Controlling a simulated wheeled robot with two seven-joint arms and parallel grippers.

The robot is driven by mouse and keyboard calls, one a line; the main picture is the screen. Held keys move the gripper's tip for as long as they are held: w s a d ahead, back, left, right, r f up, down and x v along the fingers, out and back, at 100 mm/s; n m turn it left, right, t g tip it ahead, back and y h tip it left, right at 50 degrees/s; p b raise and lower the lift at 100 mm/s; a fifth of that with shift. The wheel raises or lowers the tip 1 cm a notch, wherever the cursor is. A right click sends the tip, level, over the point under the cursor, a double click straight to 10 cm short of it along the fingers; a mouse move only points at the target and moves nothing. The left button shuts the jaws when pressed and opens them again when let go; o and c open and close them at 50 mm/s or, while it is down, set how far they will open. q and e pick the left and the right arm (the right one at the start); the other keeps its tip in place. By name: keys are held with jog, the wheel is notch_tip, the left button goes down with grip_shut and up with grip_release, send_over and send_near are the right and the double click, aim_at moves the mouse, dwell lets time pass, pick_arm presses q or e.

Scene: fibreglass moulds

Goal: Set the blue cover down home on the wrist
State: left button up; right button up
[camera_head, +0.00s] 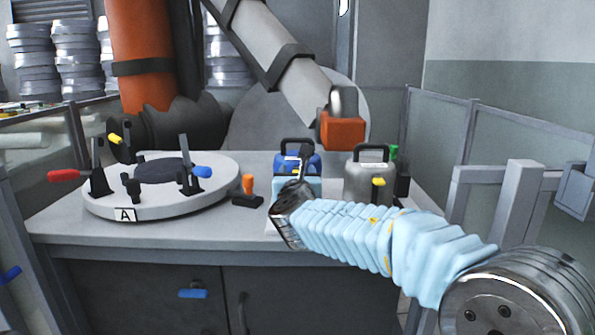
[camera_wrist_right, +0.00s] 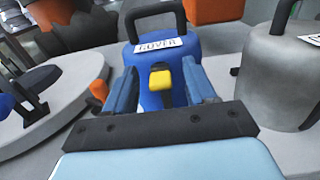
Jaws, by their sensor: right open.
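The blue cover (camera_head: 313,162) has a black carrying handle and a white label. It stands on the grey worktop towards the back, partly hidden by my right gripper (camera_head: 300,170). The right wrist view shows the cover (camera_wrist_right: 153,58) straight ahead, labelled COVER, with a yellow-topped black catch on its near side. My right gripper (camera_wrist_right: 160,80) is open, its blue fingers on either side of that catch; I cannot tell whether they touch the cover. A big jointed arm ends above in an orange block (camera_head: 342,131); I cannot tell whether this is the wrist. My left gripper is out of view.
A grey canister (camera_head: 365,180) with a handle stands right of the cover. At left, a round plate (camera_head: 140,208) marked A carries red-, yellow- and blue-handled clamps. An orange-handled tool (camera_head: 248,186) lies between. Glass-panelled fences flank the worktop.

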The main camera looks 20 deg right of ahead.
grip_shut()
jog(key=shift+r, duration=0.15)
